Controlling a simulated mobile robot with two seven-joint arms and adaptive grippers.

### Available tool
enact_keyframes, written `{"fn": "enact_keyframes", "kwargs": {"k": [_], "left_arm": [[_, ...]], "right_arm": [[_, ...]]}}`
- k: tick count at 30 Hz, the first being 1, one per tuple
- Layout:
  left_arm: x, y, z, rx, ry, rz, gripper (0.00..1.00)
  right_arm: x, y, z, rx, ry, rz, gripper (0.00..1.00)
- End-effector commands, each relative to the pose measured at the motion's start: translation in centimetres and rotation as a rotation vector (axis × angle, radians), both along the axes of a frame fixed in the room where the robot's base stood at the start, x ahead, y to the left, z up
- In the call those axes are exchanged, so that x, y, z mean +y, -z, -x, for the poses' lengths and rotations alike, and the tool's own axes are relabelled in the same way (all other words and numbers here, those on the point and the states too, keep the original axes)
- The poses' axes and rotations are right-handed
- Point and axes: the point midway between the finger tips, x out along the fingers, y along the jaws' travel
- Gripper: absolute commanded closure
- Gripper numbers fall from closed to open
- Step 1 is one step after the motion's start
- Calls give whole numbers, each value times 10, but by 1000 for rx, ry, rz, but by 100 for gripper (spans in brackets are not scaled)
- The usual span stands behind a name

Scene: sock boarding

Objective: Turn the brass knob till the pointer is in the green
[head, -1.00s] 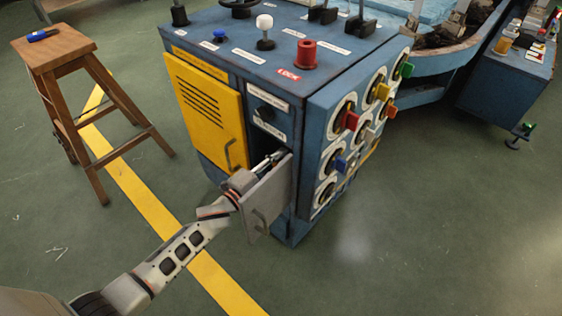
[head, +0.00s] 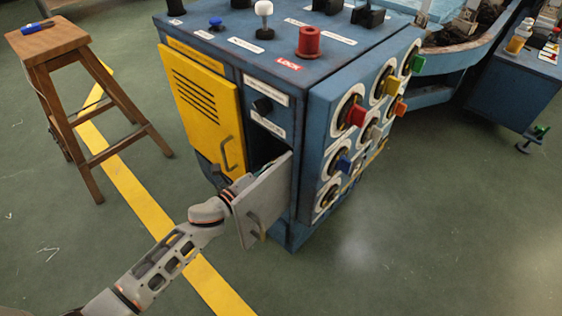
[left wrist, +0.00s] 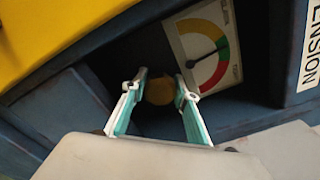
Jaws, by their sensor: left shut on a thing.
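The brass knob (left wrist: 159,92) sits inside a dark compartment of the blue cabinet, between the two fingers of my left gripper (left wrist: 161,77), which is shut on it. The gauge (left wrist: 208,50) is to the right of the knob in the left wrist view, with a yellow, a green and a red band. Its dark pointer slants up to the right, with its tip at or close to the narrow green band. In the head view the grey door (head: 266,200) stands open and hides the knob, the gauge and my left fingers. My right gripper is not in view.
The blue cabinet (head: 235,58) has a shut yellow door (head: 205,115) left of the opening and several coloured knobs on its right face. The open grey door stands close to my left arm. A wooden stool (head: 50,42) stands at the left. The floor in front is clear.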

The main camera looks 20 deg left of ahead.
Motion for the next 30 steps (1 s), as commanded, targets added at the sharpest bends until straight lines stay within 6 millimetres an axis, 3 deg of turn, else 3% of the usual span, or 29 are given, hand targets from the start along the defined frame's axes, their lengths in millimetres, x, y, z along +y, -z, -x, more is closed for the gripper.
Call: {"fn": "enact_keyframes", "kwargs": {"k": [10, 25, 26, 27, 30], "left_arm": [[1, 1, 0, -40, -1, -115, 92], [1, 0, 0, -47, -1, -130, 92], [1, 0, 0, -47, -1, -130, 66], [1, 0, 0, -47, -1, -130, 56], [1, 0, 0, -46, -1, -129, 53]], "right_arm": [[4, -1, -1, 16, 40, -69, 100], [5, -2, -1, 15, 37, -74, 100], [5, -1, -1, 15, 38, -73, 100], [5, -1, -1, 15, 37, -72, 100], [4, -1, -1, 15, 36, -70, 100]]}}
